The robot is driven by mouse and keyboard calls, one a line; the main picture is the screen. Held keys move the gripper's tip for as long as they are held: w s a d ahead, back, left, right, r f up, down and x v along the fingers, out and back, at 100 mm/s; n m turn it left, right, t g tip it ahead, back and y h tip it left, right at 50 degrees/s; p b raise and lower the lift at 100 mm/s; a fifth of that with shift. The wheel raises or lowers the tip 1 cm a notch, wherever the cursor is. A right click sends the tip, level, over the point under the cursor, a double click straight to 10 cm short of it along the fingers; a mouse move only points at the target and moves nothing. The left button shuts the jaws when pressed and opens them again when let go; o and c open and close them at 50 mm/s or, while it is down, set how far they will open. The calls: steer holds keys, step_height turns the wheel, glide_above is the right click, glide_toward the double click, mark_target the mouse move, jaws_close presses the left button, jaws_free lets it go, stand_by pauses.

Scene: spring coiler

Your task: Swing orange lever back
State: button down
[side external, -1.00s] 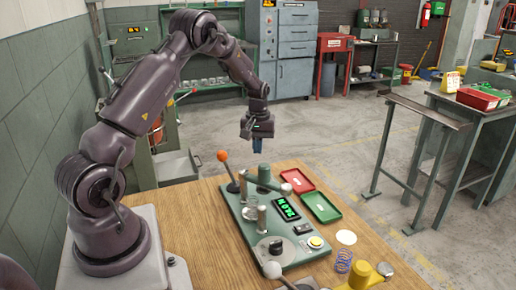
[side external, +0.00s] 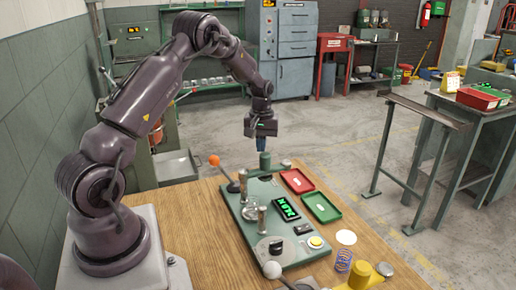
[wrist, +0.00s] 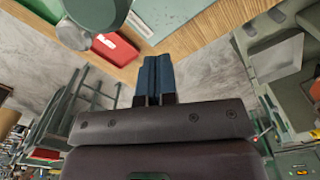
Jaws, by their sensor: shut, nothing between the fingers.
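The orange-knobbed lever (side external: 213,160) stands at the back left of the green machine plate (side external: 245,212), its rod leaning left from a dark base. My gripper (side external: 262,147) is to the right of the orange knob, apart from it, over the plate's back edge. Its blue fingers (wrist: 152,75) are together and empty, pointing down. A green post (side external: 264,161) stands just below the fingertips in the side view; I cannot tell whether they touch. The orange lever is not visible in the wrist view.
A red tray (side external: 297,181) and a green tray (side external: 321,208) lie to the right of the plate. A lit display (side external: 286,209), metal posts (side external: 262,219) and a grey-knobbed lever (side external: 272,269) are nearer. A coiled spring (side external: 343,261) stands at the front right.

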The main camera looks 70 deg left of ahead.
step_height(320, 180, up, 7)
steer(key=shift+r, duration=0.2)
stand_by(0.4)
